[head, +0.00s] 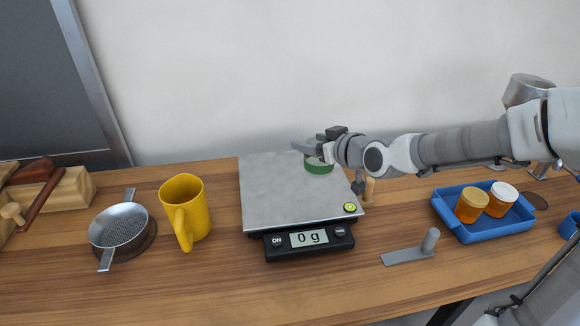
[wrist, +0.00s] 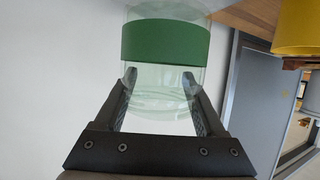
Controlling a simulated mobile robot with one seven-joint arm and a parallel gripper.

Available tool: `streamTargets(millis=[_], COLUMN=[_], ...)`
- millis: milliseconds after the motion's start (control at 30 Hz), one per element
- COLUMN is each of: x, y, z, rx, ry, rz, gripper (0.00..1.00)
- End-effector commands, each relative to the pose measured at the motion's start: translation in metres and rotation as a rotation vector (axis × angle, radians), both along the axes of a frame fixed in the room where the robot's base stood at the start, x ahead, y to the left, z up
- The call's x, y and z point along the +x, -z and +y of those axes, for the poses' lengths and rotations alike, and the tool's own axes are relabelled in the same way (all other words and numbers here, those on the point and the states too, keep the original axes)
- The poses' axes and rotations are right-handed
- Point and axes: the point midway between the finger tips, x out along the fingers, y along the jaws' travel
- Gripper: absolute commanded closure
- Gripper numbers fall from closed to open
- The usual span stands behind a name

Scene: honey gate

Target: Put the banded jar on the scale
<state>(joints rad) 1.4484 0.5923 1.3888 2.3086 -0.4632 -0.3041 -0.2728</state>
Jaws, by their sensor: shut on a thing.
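The banded jar (wrist: 165,42) is clear glass with a wide green band; in the wrist view it sits between the two dark fingers of my gripper (wrist: 162,88). In the head view its green band (head: 319,168) shows below my gripper (head: 308,150), which hides much of the jar. The jar is over the back right part of the scale's (head: 275,200) grey plate. The scale's display (head: 309,238) reads 0 g. I cannot tell for sure whether the jar's base touches the plate.
A yellow jug (head: 186,212) and a metal strainer (head: 121,230) stand left of the scale. On the right, a grey handled tool (head: 412,252) lies near a blue tray (head: 468,234) holding an amber jar (head: 471,206) and a white-lidded jar (head: 502,198). The plate's front and left are clear.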

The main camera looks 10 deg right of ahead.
Motion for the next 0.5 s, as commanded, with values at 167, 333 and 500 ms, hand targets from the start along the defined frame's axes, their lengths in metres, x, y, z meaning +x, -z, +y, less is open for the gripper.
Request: streamTargets(millis=[167,333,500], x=[0.022,0.043,0.063], y=[0.019,0.032,0.045], z=[0.013,0.023,0.033], rx=[-0.001,0.0,0.002], ry=[-0.003,-0.004,-0.002], rz=[-0.003,-0.003,-0.003], gripper=[1.0,1.0,1.0])
